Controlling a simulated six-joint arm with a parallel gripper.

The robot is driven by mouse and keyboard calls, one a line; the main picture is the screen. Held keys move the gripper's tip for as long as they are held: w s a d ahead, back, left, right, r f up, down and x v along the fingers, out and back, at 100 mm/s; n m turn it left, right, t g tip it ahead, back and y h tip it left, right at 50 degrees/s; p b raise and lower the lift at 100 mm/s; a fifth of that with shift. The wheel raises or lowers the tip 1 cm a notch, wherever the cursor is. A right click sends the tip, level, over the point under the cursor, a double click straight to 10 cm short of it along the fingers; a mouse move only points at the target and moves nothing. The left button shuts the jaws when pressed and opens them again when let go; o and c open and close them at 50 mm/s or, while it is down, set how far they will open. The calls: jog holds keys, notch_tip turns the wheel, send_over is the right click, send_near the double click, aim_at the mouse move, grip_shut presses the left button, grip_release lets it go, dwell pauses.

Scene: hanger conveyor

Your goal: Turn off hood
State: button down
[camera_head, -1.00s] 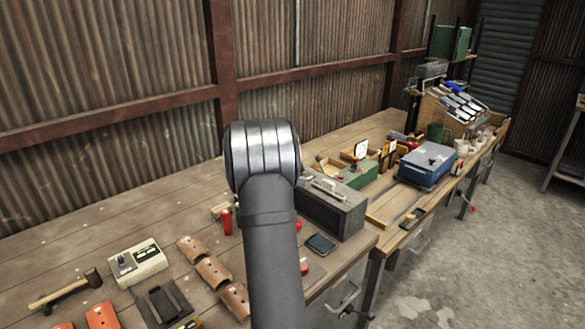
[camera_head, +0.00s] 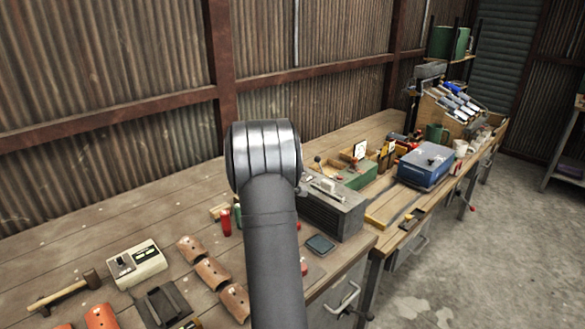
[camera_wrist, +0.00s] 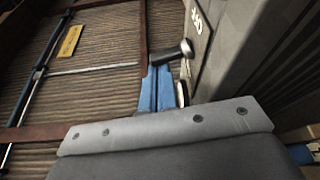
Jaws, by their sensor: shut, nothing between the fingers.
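A grey ribbed housing (camera_wrist: 230,50) with a white label stands upright at the right of the wrist view; I cannot read the label surely. In the head view a grey vented box (camera_head: 333,212) stands on the bench just right of my arm, and seems to be the same housing. My gripper is hidden there behind my arm.
The wooden bench (camera_head: 120,215) holds a beige control box (camera_head: 137,264), a mallet (camera_head: 68,290), brown curved pieces (camera_head: 212,272) and a dark flat device (camera_head: 320,244). A blue case (camera_head: 426,165) stands farther right. A corrugated wall (camera_head: 110,70) rises behind.

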jog(key=m, duration=0.1)
jog(key=m+t, duration=0.1)
jog(key=shift+s+d+r+m, duration=0.15)
jog(key=shift+s+d+m, duration=0.2)
jog(key=shift+d+m, duration=0.05)
jog(key=f+v, duration=0.1)
jog(key=v, duration=0.9)
jog(key=shift+a, duration=0.15)
jog(key=shift+w, duration=0.15)
